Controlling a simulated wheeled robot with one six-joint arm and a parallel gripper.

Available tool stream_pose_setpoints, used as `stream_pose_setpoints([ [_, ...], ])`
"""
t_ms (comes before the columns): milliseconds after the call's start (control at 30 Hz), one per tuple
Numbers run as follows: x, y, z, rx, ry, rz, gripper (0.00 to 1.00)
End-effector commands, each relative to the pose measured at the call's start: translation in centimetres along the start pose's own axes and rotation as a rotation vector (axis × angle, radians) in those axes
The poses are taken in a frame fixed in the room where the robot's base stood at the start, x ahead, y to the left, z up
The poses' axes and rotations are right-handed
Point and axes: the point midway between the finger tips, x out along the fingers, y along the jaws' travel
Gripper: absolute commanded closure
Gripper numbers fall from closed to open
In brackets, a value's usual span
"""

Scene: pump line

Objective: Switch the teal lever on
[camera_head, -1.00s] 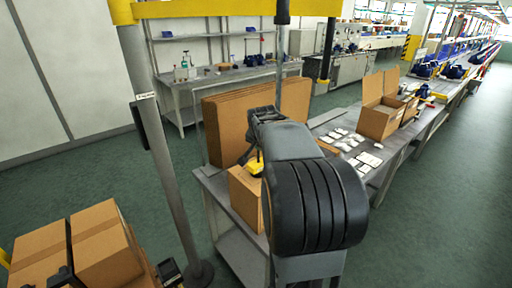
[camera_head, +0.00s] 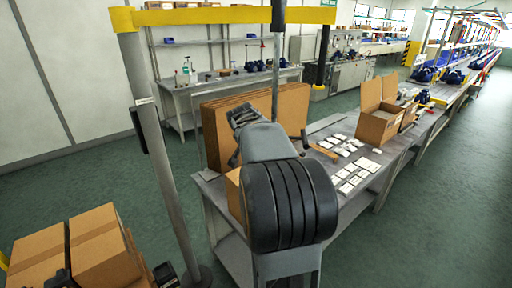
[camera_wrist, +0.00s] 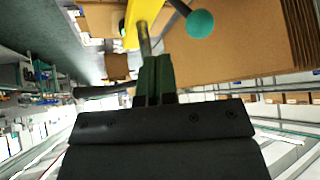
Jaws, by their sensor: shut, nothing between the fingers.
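The teal lever shows in the wrist view as a round teal knob (camera_wrist: 200,23) on a thin dark rod at the top, right of my gripper (camera_wrist: 153,62). My gripper's dark fingers are together and empty, pointing up in that view toward a yellow part (camera_wrist: 141,22) and a short metal rod. The knob is apart from the fingers. In the head view my gripper (camera_head: 240,115) is in front of the cardboard panels, and I cannot make out the lever there.
Upright cardboard panels (camera_head: 213,140) stand on the grey bench (camera_head: 345,212) behind my arm. White packets (camera_head: 352,178) and an open carton (camera_head: 377,127) lie to the right. A yellow beam (camera_head: 200,17) on a grey post (camera_head: 160,150) crosses overhead. Stacked cartons (camera_head: 98,240) stand at lower left.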

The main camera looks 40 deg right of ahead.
Motion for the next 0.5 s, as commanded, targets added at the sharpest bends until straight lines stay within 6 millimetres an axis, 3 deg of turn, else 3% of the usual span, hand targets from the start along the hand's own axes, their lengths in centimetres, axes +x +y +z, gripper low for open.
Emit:
stream_pose_setpoints([
  [333,-0.2,0.1,-0.1,0.000,0.000,0.000,1.00],
  [500,-1.6,0.8,-0.4,-0.001,0.001,-0.002,1.00],
])
